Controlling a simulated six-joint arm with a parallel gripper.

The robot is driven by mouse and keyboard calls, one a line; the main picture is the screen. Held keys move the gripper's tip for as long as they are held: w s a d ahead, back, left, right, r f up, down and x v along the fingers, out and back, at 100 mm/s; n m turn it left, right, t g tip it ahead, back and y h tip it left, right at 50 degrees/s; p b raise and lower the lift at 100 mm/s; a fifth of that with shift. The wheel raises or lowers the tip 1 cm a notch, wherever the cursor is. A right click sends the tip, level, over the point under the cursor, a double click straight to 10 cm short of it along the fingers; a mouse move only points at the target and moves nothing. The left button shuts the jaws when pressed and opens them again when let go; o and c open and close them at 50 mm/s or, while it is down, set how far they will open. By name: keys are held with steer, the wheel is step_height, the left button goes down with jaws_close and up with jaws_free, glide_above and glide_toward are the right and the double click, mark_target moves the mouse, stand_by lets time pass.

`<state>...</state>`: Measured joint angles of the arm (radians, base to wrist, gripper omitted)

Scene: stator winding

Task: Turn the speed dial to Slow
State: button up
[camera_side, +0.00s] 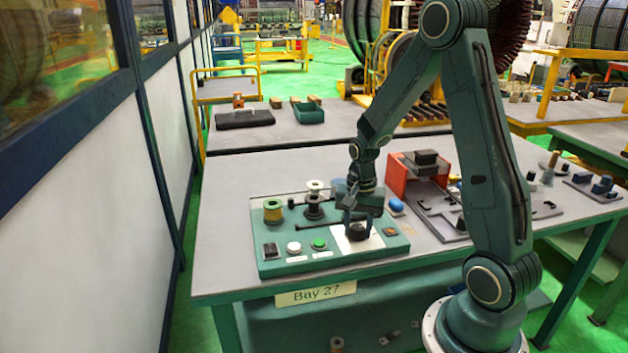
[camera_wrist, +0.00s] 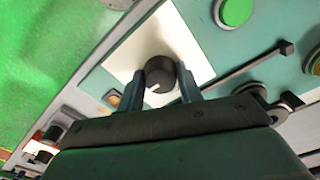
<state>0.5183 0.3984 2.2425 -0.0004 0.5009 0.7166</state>
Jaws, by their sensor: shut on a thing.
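The speed dial (camera_side: 358,232) is a round dark knob on a white plate (camera_side: 345,244) at the right part of the green control panel (camera_side: 290,266). No lettering around the dial can be read, so I cannot tell which setting the mark points to.
A blue knob (camera_side: 396,206) and a red-orange fixture (camera_side: 408,175) stand to the right. The table's left side is clear.

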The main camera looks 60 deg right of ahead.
mark_target(359, 227)
steer(key=shift+n, duration=0.6)
steer(key=n, duration=0.3)
steer(key=shift+n, duration=0.3)
steer(key=n, duration=0.4)
steer(key=shift+d+n, duration=0.1)
steer(key=shift+n, duration=0.2)
steer(key=n, duration=0.8)
steer(key=shift+n, duration=0.3)
steer(key=o, duration=1)
step_height(359, 227, up, 14)
steer(key=shift+s+f, duration=0.1)
